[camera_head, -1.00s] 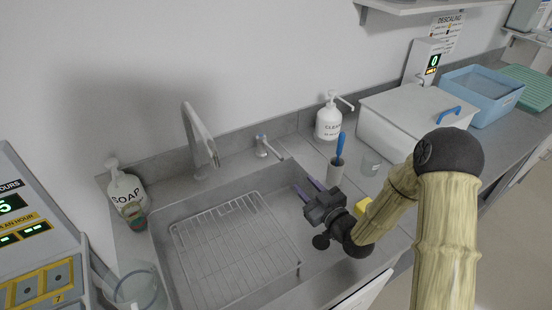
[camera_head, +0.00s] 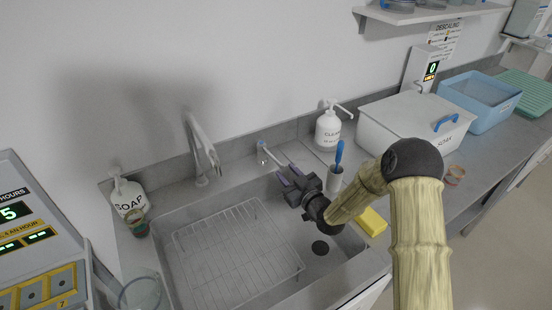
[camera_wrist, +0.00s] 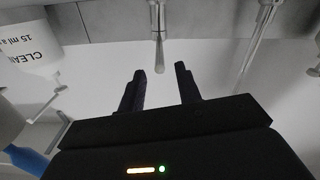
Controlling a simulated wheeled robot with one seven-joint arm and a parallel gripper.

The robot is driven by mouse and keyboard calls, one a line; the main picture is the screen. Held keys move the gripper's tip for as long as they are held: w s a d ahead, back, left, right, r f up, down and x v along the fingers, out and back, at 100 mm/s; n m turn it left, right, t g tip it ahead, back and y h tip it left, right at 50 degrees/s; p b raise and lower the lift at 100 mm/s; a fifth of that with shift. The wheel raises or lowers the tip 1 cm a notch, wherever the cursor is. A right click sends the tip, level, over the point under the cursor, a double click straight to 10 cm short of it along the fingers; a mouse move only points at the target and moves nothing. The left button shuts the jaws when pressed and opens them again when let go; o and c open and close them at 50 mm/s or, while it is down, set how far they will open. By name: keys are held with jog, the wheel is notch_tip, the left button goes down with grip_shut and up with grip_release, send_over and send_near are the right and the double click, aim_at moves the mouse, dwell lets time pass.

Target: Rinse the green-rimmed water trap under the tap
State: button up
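My gripper (camera_head: 290,175) is open and empty over the back right of the sink, just in front of the small tap lever (camera_head: 264,152). In the wrist view the lever (camera_wrist: 158,50) shows between and beyond my two spread fingers (camera_wrist: 160,88), apart from them. The tall tap spout (camera_head: 202,145) stands at the sink's back edge, left of my gripper; no water shows. A small greenish cup with some orange (camera_head: 138,224) stands in front of the soap bottle (camera_head: 128,197). I cannot tell whether it is the green-rimmed water trap.
The sink (camera_head: 165,262) holds a wire rack (camera_head: 238,250). A white pump bottle (camera_head: 328,130), a holder with a blue-handled brush (camera_head: 338,160), a yellow sponge (camera_head: 373,221) and a lidded SOAK bin (camera_head: 400,122) stand right. A clear jar (camera_head: 142,292) is front left.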

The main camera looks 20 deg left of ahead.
aim_at(276, 159)
jog(key=p+x, duration=0.1)
jog(key=x, duration=0.6)
jog(key=shift+w+a, duration=0.15)
jog(key=shift+c, duration=0.4)
grip_shut()
